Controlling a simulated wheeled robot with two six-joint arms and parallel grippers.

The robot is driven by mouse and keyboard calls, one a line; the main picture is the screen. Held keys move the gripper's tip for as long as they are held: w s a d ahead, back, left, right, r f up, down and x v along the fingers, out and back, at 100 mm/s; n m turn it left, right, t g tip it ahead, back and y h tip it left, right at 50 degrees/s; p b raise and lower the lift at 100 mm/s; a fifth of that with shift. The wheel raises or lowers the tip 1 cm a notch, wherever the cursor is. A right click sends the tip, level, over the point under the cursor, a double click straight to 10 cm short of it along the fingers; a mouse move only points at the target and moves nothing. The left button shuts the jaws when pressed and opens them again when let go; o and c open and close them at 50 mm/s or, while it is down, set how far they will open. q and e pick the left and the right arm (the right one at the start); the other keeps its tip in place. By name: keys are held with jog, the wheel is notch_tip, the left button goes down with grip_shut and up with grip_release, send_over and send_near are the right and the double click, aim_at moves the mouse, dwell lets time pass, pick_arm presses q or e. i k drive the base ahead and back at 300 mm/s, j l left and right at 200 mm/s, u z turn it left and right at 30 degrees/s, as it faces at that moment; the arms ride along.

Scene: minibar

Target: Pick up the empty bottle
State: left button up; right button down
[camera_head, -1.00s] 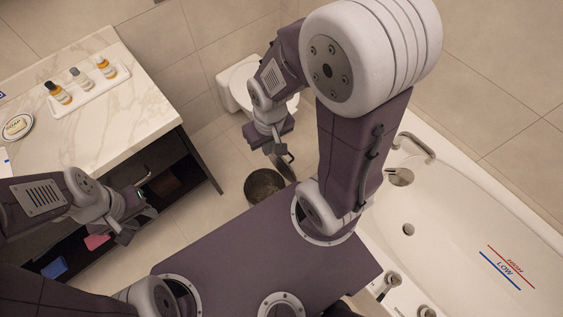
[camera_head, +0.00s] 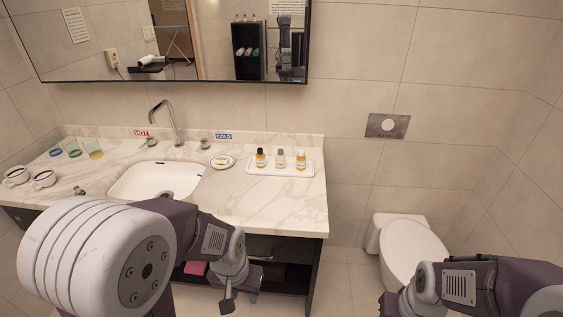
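Three small bottles with dark caps stand upright on a white tray (camera_head: 308,170) at the right of the marble counter. The left bottle (camera_head: 260,158) and the right bottle (camera_head: 301,160) hold amber liquid. The middle bottle (camera_head: 280,158) looks clear and grey, with no amber in it. My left gripper (camera_head: 244,291) is in front of and below the counter's edge, well short of the bottles. Its fingers look apart, with nothing between them. My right gripper (camera_head: 389,307) is at the bottom edge by the toilet, cut off, so its fingers cannot be read.
A sink (camera_head: 154,181) with a faucet (camera_head: 172,122) is set in the counter (camera_head: 255,208). A soap dish (camera_head: 222,162) lies left of the tray. A toilet (camera_head: 412,250) is at the right.

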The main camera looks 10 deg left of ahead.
aim_at(280, 156)
jog(key=i+j, duration=0.25)
jog(key=j, duration=0.15)
jog(key=i+j+u, duration=0.1)
jog(key=j, duration=0.35)
jog(key=i+j, duration=0.35)
jog(key=i+j+u, duration=0.1)
jog(key=i+j, duration=0.15)
jog(key=j, duration=0.2)
